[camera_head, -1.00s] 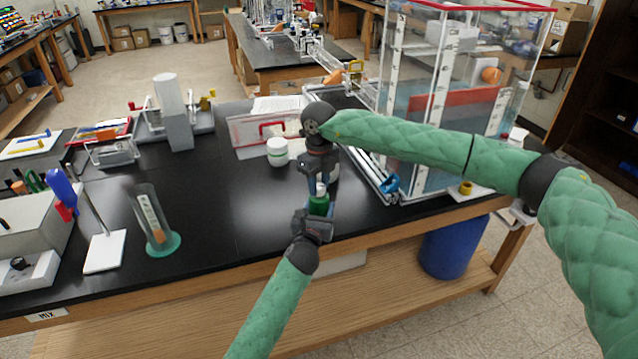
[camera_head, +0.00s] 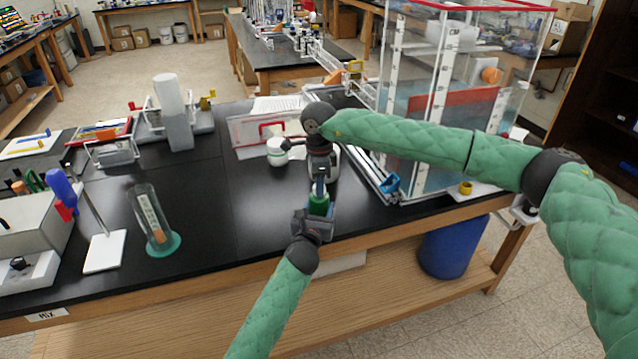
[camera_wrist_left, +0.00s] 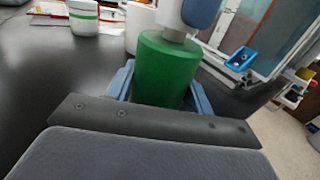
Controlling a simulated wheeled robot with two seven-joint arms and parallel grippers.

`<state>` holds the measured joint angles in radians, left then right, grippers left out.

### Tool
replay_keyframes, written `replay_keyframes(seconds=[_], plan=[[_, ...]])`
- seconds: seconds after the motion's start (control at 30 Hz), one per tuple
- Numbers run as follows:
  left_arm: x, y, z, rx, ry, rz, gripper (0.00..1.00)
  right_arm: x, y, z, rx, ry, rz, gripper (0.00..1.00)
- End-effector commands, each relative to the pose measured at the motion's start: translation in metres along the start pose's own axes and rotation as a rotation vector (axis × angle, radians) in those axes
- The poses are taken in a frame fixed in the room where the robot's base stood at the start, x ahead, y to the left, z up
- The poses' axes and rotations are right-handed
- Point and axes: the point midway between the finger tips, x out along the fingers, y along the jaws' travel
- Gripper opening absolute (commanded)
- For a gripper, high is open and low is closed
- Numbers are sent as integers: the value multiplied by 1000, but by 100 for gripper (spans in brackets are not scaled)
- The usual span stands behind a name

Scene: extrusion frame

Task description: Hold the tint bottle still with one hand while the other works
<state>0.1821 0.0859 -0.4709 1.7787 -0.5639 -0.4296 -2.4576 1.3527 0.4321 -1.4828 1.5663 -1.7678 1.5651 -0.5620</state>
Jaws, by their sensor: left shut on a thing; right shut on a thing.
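The tint bottle is a small green bottle (camera_head: 318,205) near the table's front edge; it fills the middle of the left wrist view (camera_wrist_left: 165,70). My left gripper (camera_head: 317,212) is shut around the bottle's body from the front, with a blue finger on each side. My right gripper (camera_head: 320,187) comes down from above and is shut on the white top (camera_wrist_left: 172,36) of the bottle. One of its blue-grey fingers (camera_wrist_left: 201,12) shows against that top in the left wrist view. The bottle looks upright. Whether its base touches the table is hidden.
A white jar with a green band (camera_head: 277,155) stands behind to the left, and another white container (camera_head: 333,158) is partly hidden behind my right gripper. A clear tank (camera_head: 450,100) stands to the right. A cylinder on a green base (camera_head: 160,245) stands left; black tabletop between is clear.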

Motion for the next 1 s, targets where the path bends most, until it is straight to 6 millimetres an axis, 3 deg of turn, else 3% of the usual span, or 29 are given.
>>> replay_keyframes(seconds=[0.5,1.0], plan=[[0,1,-1,1,1,1,25,0,-2,-3,-427,4,-1,8],[-1,1,-1,1,1,1,25,0,-2,-3,-586,4,-1,8]])
